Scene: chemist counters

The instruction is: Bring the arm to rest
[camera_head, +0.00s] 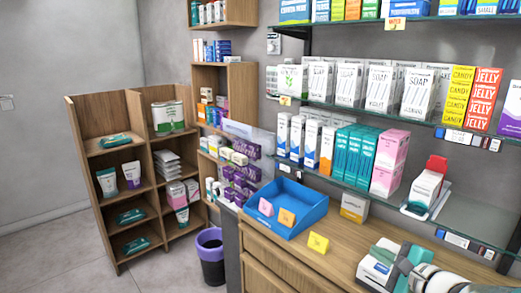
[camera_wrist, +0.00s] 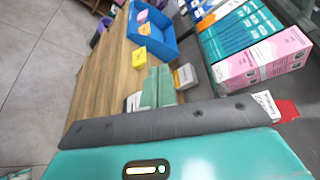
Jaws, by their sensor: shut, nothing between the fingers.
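My gripper (camera_wrist: 158,80) shows in the wrist view as two teal fingers side by side, closed together with nothing between them. It is over the wooden counter (camera_wrist: 98,85). In the head view my gripper (camera_head: 402,254) is at the lower right, above the counter (camera_head: 285,257), with part of my arm cut off by the picture's edge. A white box (camera_head: 376,268) is close beside the fingers in the head view; I cannot tell whether they touch.
A blue tray (camera_head: 302,222) with small coloured cards stands on the counter. A yellow card (camera_head: 318,243) and a white-and-yellow box (camera_head: 354,207) are near it. Glass shelves (camera_head: 410,205) of boxes overhang the right. Floor is open at left.

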